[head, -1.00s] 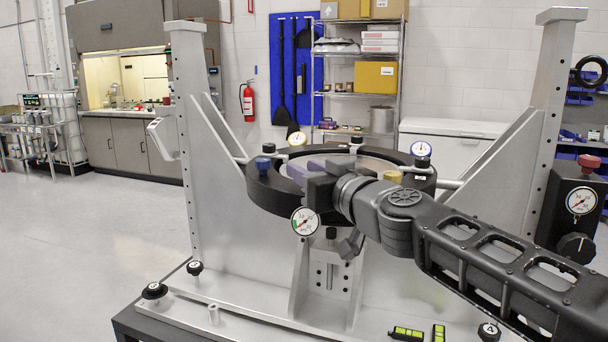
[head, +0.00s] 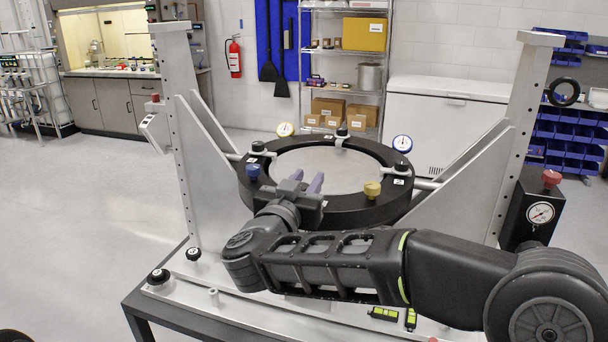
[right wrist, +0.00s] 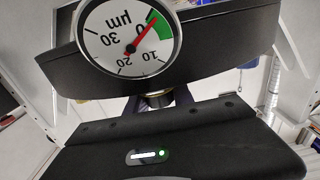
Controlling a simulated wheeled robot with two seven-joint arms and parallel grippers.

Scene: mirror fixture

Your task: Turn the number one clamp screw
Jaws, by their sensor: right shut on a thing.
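The fixture is a black ring (head: 335,215) holding a round mirror (head: 325,168) on a silver frame. My right gripper (head: 303,182) comes in at the ring's front left, its purple-tinted fingers over the ring. In the right wrist view the gripper (right wrist: 158,100) is shut on a small brass-coloured part (right wrist: 157,99) close to the ring's edge. Most of that part is hidden, so I cannot tell its number. Black clamp screws show at the ring's left (head: 258,147), back (head: 341,133) and right (head: 402,167). My left gripper is not in view.
A micrometre dial (right wrist: 128,37) sits on the ring's side, close to the gripper.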

